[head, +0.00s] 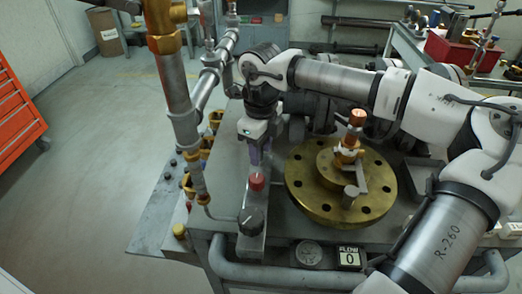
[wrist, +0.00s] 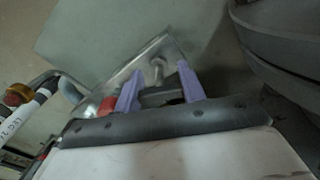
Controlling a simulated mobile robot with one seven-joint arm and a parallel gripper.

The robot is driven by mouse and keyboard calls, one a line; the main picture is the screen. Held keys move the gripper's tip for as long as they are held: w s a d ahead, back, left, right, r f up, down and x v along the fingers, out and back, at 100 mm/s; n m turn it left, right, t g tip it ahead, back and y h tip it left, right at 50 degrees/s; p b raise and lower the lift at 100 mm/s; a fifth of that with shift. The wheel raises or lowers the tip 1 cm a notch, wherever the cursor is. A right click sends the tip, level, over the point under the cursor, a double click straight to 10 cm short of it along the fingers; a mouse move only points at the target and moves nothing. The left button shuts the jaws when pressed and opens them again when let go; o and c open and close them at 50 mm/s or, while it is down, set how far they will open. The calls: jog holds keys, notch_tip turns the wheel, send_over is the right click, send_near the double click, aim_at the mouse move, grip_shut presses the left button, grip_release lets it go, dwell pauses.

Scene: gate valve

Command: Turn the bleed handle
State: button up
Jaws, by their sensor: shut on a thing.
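My gripper (head: 256,158) points down over the grey metal panel strip at the left of the bench top. In the wrist view its two purple fingers (wrist: 160,70) are shut on a dark handle (wrist: 158,97), which I take to be the bleed handle. A silver stem (wrist: 157,72) stands beside the handle on a metal plate. In the head view the fingers and the end of the arm hide the handle.
A red button (head: 257,181) and a black knob (head: 251,221) sit in front of my gripper. A brass flange (head: 310,188) with a copper-topped stem (head: 356,118) stands to the right. Pipes (head: 182,110) rise close on the left. A gauge (head: 308,254) and FLOW display (head: 349,257) are at the front.

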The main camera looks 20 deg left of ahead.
jog(key=n, duration=0.3)
jog(key=shift+n+b, duration=0.3)
jog(key=shift+b, duration=0.05)
dwell(0.4)
jog(key=o, duration=1)
